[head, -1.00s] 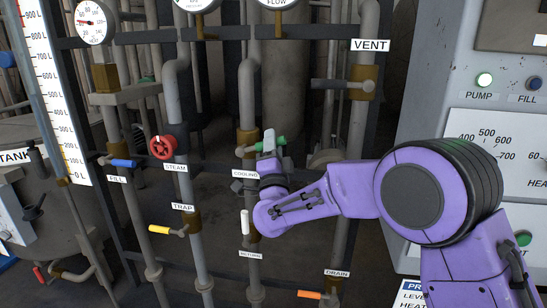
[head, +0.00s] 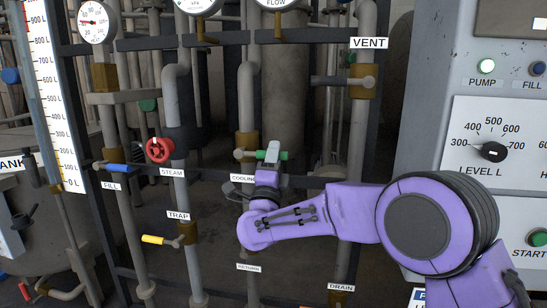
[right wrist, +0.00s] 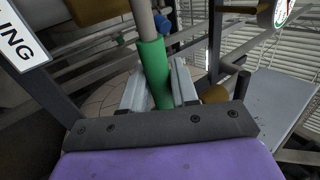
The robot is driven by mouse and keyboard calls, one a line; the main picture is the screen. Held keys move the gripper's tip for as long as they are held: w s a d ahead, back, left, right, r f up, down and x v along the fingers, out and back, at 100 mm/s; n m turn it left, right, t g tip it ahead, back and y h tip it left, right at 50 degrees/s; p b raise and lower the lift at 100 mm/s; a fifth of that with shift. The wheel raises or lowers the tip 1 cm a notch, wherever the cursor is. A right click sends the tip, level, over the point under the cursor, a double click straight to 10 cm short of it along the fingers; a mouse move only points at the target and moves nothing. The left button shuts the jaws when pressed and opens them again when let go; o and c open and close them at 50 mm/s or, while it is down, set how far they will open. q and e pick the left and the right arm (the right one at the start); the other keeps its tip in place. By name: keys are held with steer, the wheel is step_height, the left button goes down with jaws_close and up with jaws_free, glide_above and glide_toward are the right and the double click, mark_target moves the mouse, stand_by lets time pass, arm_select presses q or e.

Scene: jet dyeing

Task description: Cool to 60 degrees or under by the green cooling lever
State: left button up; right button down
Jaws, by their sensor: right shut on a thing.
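The green cooling lever (head: 284,156) sits at the valve on the pipe above the COOLING label (head: 242,178) in the head view. It lies about level across the picture. My right gripper (head: 271,152) is shut on its grip. In the right wrist view the green grip (right wrist: 153,72) runs between the two grey fingers. A round white gauge (head: 95,22) with a red needle is at the top left; its figures are too small to read surely. My left gripper is not in view.
Nearby are the red STEAM wheel (head: 158,151), the blue FILL lever (head: 117,168) and the yellow TRAP lever (head: 153,240). Vertical pipes stand close around my right gripper. The control panel (head: 425,110) is at the right. My arm covers the area above the RETURN label (head: 248,267).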

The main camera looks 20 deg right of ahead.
steer(key=shift+r, duration=0.1)
steer(key=c, duration=1.2)
jaws_free()
steer(key=shift+o, duration=1)
steer(key=shift+w, duration=0.15)
steer(key=b+v, duration=0.1)
steer(key=v, duration=0.9)
steer(key=shift+a+f, duration=0.15)
steer(key=shift+f, duration=0.1)
